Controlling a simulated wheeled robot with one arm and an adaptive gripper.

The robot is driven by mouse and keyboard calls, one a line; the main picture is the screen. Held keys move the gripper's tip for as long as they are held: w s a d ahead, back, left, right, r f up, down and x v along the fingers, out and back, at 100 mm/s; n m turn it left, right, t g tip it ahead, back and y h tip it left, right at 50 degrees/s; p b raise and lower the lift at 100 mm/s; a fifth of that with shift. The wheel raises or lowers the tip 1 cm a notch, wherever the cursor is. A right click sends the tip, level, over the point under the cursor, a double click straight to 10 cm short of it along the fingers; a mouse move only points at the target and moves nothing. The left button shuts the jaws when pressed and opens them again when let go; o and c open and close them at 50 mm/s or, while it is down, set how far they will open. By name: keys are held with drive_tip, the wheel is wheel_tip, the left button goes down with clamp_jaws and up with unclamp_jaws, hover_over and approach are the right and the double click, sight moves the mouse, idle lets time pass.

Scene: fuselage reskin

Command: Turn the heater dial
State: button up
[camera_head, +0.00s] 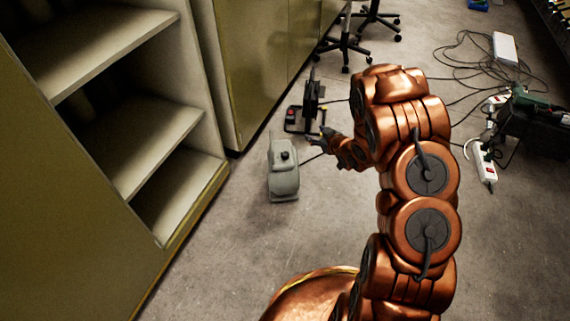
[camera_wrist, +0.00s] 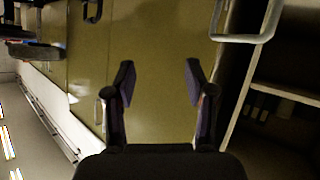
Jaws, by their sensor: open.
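A small grey heater-like unit (camera_head: 284,180) stands on the floor near the cabinets in the head view, with a black knob (camera_head: 285,155) on its top. My gripper (camera_head: 327,134) is up and to the right of the knob in that view, apart from it. In the wrist view my gripper (camera_wrist: 160,82) is open, with two dark fingers spread and nothing between them. The wrist view faces cabinet doors; the grey unit and its knob do not show there.
A black device with a red part (camera_head: 292,115) stands just behind the grey unit. An open shelf cabinet (camera_head: 185,120) is on the left. Office chairs (camera_head: 345,45) are at the back. Cables and a power strip (camera_head: 485,162) lie on the right.

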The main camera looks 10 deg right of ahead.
sight(287, 156)
drive_tip(key=a+f+t+y+b, duration=0.1)
drive_tip(key=a+f+b, duration=0.1)
drive_tip(key=f, duration=0.2)
drive_tip(key=s+a+f+t+y+b, duration=0.1)
drive_tip(key=a+f+b, duration=0.1)
drive_tip(key=f+b, duration=0.1)
drive_tip(key=s+a+f+t+y+b, duration=0.1)
drive_tip(key=a+f+y+b, duration=0.1)
drive_tip(key=f, duration=0.3)
drive_tip(key=shift+s+a+f+m+b, duration=0.2)
drive_tip(key=shift+a+m+b, duration=0.1)
drive_tip(key=shift+a+b, duration=0.1)
drive_tip(key=shift+s+a+f+t+y, duration=0.1)
drive_tip(key=shift+a+t+y, duration=0.15)
drive_tip(key=shift+t+y, duration=0.05)
drive_tip(key=shift+b+x, duration=1.55)
drive_tip(key=shift+x, duration=2.25)
drive_tip(key=shift+c, duration=0.3)
clamp_jaws()
